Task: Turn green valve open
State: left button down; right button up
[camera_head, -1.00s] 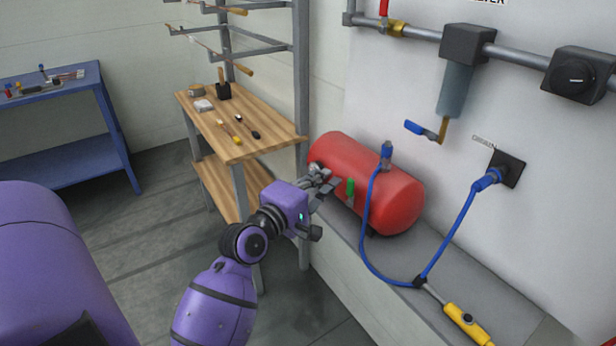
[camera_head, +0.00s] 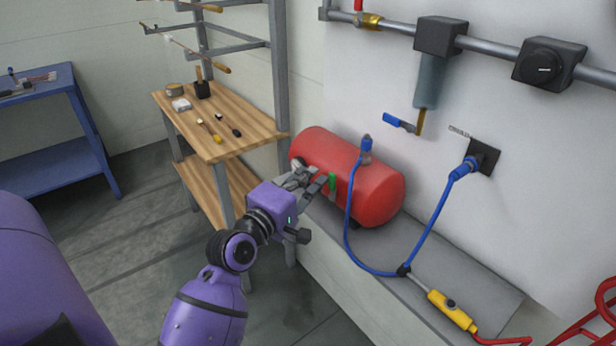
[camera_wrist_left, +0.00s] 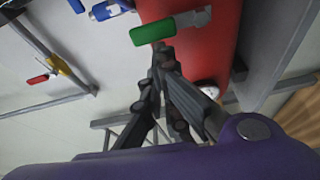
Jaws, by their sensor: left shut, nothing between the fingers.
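The green valve handle (camera_head: 332,184) sits on the front of the red tank (camera_head: 350,172), which lies on a grey ledge. In the left wrist view the green handle (camera_wrist_left: 153,35) lies sideways on a metal fitting, just ahead of the fingertips. My left gripper (camera_head: 318,178) is right beside the handle, on its left side in the head view. Its fingertips (camera_wrist_left: 160,50) are together and hold nothing. Whether they touch the handle I cannot tell. My right gripper is not in these views.
A blue hose (camera_head: 350,215) runs from the tank to a wall socket (camera_head: 484,157) and a yellow tool (camera_head: 452,310) on the ledge (camera_head: 420,262). A wooden shelf bench (camera_head: 215,135) stands left of the tank. A blue-handled valve (camera_head: 400,122) hangs above right.

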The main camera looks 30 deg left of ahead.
aim_at(332, 175)
pick_arm(q)
jog(key=shift+s+d+r+m, duration=0.1)
jog(key=shift+d+m, duration=0.1)
jog(key=shift+m, duration=0.3)
jog(key=d+m, duration=0.1)
jog(key=m, duration=0.2)
jog(key=s+d+m+t+h+b, duration=0.1)
jog(key=m, duration=0.2)
jog(key=d+m+t+h, duration=0.1)
jog(key=d+m, duration=0.1)
jog(key=shift+s+d+r+m+b, duration=0.1)
jog(key=shift+s+r+m+b, duration=0.1)
jog(key=shift+r+m+b, duration=0.2)
jog(key=shift+s+d+f+m+h+b, duration=0.35)
jog(key=shift+d+m+h, duration=0.4)
jog(key=shift+m, duration=1.2)
jog(key=shift+s+d+f+m+h, duration=0.15)
jog(key=shift+d+f+m+h, duration=0.55)
jog(key=shift+m, duration=1.3)
jog(key=shift+s+d+f+m+h+b, duration=0.1)
jog(key=shift+s+d+m+h+b, duration=0.3)
jog(key=shift+m+h, duration=1.1)
jog(key=shift+w+d+m+y, duration=0.15)
jog(key=shift+m+y, duration=0.1)
jog(key=shift+m, duration=0.2)
